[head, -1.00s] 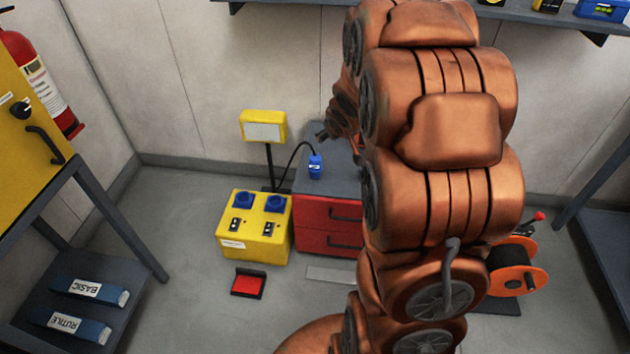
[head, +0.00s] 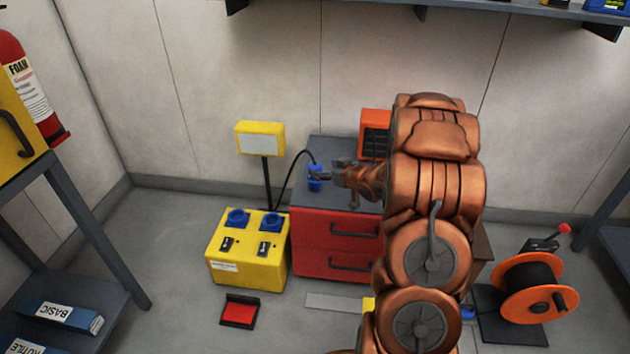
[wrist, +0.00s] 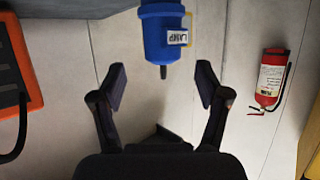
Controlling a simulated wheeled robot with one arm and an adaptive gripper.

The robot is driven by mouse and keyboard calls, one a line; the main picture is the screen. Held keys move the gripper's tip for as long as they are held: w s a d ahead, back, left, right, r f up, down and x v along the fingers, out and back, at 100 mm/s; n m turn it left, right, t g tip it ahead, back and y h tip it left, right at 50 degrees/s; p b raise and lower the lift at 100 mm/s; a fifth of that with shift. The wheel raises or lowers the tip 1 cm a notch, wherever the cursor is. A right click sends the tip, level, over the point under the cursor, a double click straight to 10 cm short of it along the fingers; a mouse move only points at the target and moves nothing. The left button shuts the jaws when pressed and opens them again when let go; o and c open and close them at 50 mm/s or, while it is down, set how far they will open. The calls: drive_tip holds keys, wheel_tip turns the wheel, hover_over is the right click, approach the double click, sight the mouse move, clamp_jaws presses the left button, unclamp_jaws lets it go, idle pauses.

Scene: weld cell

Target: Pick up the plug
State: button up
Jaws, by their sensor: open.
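The blue plug (head: 315,178) stands on the grey top of the red drawer cabinet (head: 309,209), with a black cable arching from it to the left. In the wrist view the plug (wrist: 162,34) is at the top middle, with a white label reading LAMP. My gripper (head: 324,175) is at the plug's right side in the head view. In the wrist view the open fingers (wrist: 161,86) are spread to either side of the plug's line, and its body is just beyond the fingertips.
An orange box (head: 375,128) stands at the back of the cabinet. A yellow socket box (head: 246,268) with two blue sockets and a yellow lamp (head: 260,139) are on the left. An orange cable reel (head: 554,300) is at the right. A shelf (head: 480,10) hangs above.

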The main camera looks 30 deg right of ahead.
sight(318, 168)
drive_tip(key=shift+b+x, duration=1.25)
drive_tip(key=shift+x, duration=1.5)
drive_tip(key=shift+s+a+f, duration=0.1)
drive_tip(key=shift+a, duration=0.05)
clamp_jaws()
